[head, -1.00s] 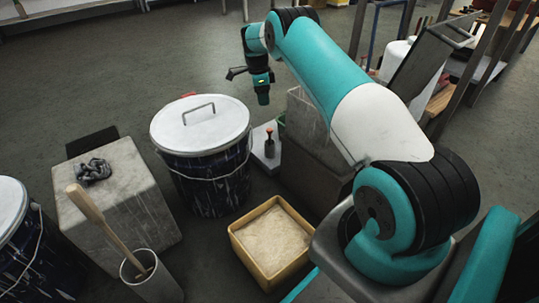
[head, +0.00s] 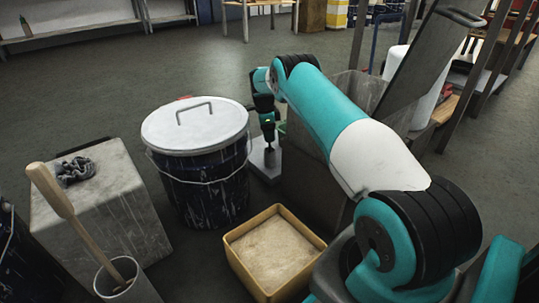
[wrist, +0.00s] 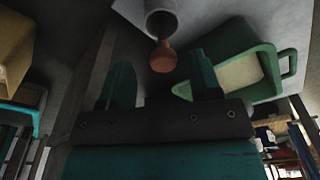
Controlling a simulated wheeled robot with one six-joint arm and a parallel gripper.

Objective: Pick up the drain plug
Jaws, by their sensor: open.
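The drain plug appears to be the small upright thing with a reddish-brown knob (wrist: 163,57), seen just beyond and between my fingertips in the wrist view. A grey round collar or cup (wrist: 162,22) shows at its far end. My gripper (wrist: 162,80) is open, with one teal finger on each side and nothing between them. In the head view my gripper (head: 268,133) points down above the pale slab (head: 262,170) behind the lidded bucket. There it hides most of the plug, and contact cannot be told.
A dark bucket with a white lid (head: 195,135) stands close left of my gripper. A dark grey bin (head: 310,180) is close on the right. A green handled container (wrist: 262,92) lies beside the plug. A yellow box of pale powder (head: 240,258) stands in front.

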